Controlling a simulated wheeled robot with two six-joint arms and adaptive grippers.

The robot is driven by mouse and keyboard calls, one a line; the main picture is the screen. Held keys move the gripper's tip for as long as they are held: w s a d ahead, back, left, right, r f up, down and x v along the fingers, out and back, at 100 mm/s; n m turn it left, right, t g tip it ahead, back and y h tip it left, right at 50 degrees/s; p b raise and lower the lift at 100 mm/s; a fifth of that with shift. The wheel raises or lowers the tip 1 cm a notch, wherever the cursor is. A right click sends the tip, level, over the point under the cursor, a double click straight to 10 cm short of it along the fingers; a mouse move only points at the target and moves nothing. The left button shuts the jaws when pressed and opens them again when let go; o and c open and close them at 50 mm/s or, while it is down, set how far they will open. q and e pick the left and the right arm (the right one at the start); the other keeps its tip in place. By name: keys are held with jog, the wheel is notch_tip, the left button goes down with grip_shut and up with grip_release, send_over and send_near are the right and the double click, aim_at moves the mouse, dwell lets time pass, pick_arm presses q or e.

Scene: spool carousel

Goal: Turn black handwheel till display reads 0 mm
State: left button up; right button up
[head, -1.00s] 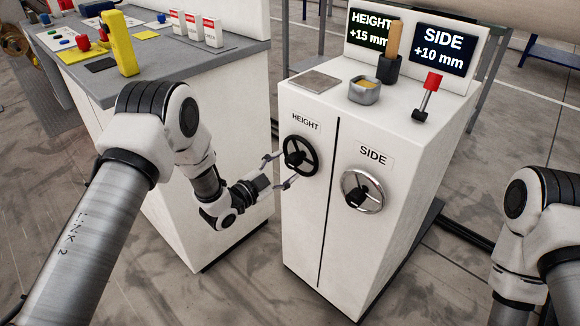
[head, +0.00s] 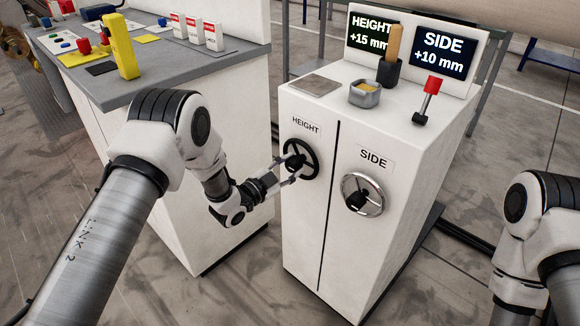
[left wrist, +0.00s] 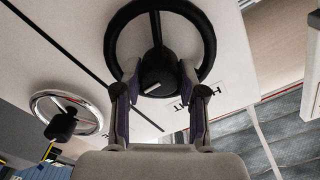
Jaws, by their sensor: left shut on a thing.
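The black handwheel (head: 301,159) is on the front of the white cabinet under the label HEIGHT. My left gripper (head: 296,168) reaches it from the left, its fingers around the black hub. In the left wrist view the left gripper (left wrist: 157,88) is shut on the handwheel's hub, and the black rim (left wrist: 205,50) arches around the fingers. The HEIGHT display (head: 370,32) reads +15 mm, partly covered by a wooden handle. The right gripper is out of view.
A chrome handwheel (head: 374,206) under the label SIDE is to the right. The SIDE display (head: 443,53) reads +10 mm. A grey-topped bench (head: 190,63) is at the left.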

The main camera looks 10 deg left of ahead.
pick_arm(q)
jog(key=n, duration=0.5)
jog(key=shift+r+n+p, duration=0.1)
jog(key=shift+n+p, duration=0.2)
jog(key=shift+n, duration=0.1)
jog(key=n, duration=0.6)
jog(key=shift+p, duration=0.35)
jog(key=n, duration=0.5)
jog(key=shift+w+a+n+p, duration=0.1)
jog(key=shift+n+p, duration=0.25)
jog(key=shift+n, duration=0.05)
jog(key=n, duration=0.5)
jog(key=shift+n+p, duration=0.3)
jog(key=shift+n, duration=0.1)
jog(key=o, duration=1.1)
jog(key=shift+o, duration=0.2)
